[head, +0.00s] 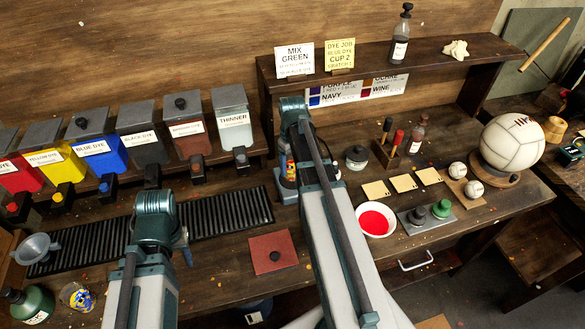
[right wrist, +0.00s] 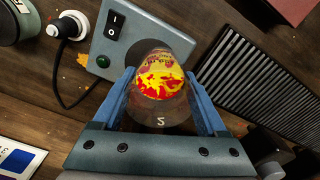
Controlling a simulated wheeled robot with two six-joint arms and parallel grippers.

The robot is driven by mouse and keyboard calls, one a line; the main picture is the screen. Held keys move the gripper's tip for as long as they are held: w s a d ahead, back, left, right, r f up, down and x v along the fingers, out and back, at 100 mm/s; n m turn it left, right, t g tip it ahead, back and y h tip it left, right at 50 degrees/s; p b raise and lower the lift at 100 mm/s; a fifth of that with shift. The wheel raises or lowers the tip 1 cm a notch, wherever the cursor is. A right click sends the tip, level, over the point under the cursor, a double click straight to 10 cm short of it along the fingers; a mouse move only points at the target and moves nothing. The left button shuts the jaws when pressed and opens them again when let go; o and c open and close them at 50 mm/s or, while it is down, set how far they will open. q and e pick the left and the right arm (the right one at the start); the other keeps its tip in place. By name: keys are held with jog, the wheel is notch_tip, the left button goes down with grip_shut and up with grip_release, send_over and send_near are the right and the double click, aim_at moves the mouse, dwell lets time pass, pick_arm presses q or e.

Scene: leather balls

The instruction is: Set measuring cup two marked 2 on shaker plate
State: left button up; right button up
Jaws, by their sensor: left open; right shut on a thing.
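Measuring cup two (right wrist: 160,95), a clear cup marked 2 with red and yellow contents, is between the fingers of my right gripper (right wrist: 160,78), which is shut on it. In the head view the right gripper (head: 287,178) is at the back of the bench, partly covered by its own arm. A grey-blue box (right wrist: 120,38) with a black switch and green light, apparently the shaker, lies behind the cup in the right wrist view. My left gripper (head: 184,252) is open, empty, above the front left of the bench.
A black ribbed mat (head: 225,212) lies left of the right gripper. Dye bins (head: 98,150) line the back left. A reddish square (head: 272,253) lies in front.

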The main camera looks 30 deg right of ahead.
jog(key=shift+w+d+f, duration=0.1)
jog(key=shift+w+d, duration=0.55)
jog(key=shift+w, duration=0.35)
notch_tip(320, 180, down, 4)
jog(key=b, duration=0.3)
jog(key=shift+r+b, duration=0.2)
jog(key=shift+b, duration=0.15)
jog(key=shift+f, duration=0.1)
jog(key=o, duration=1.4)
notch_tip(320, 180, up, 12)
jog(key=p, duration=1.2)
jog(key=shift+r, duration=0.2)
